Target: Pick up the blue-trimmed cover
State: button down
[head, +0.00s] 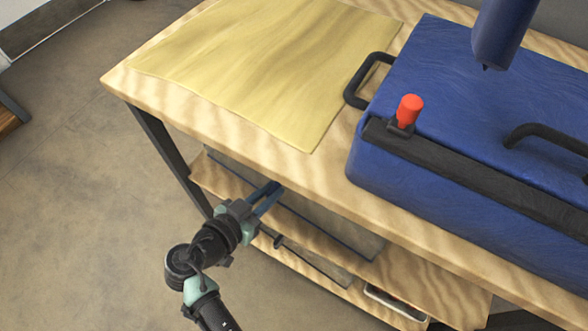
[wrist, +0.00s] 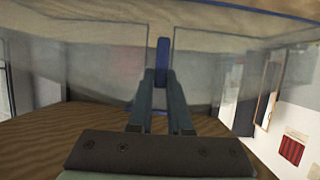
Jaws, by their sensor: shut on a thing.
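The blue-trimmed cover (head: 325,222) is a grey, see-through, box-like piece on the wooden shelf under the table top. In the wrist view the cover (wrist: 85,70) fills much of the upper picture, with a thin blue edge along its top and an upright blue piece at its middle. My gripper (head: 268,192) reaches in from the front left at shelf height. In the wrist view my gripper (wrist: 161,78) is shut on that upright blue piece. The cover's far side is hidden under the table top. I cannot tell whether it is clear of the shelf.
The wooden table top (head: 170,88) overhangs the shelf. On it lie a yellowish sheet (head: 275,60) and a big blue case (head: 440,80) with black handles and a red knob (head: 410,108). A lower shelf holds a pale-rimmed item (head: 395,303). Floor is free at left.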

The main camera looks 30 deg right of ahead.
jog(key=shift+r, duration=0.1)
notch_tip(320, 180, up, 10)
jog(key=p, duration=0.3)
dwell(0.3)
jog(key=shift+s, duration=0.1)
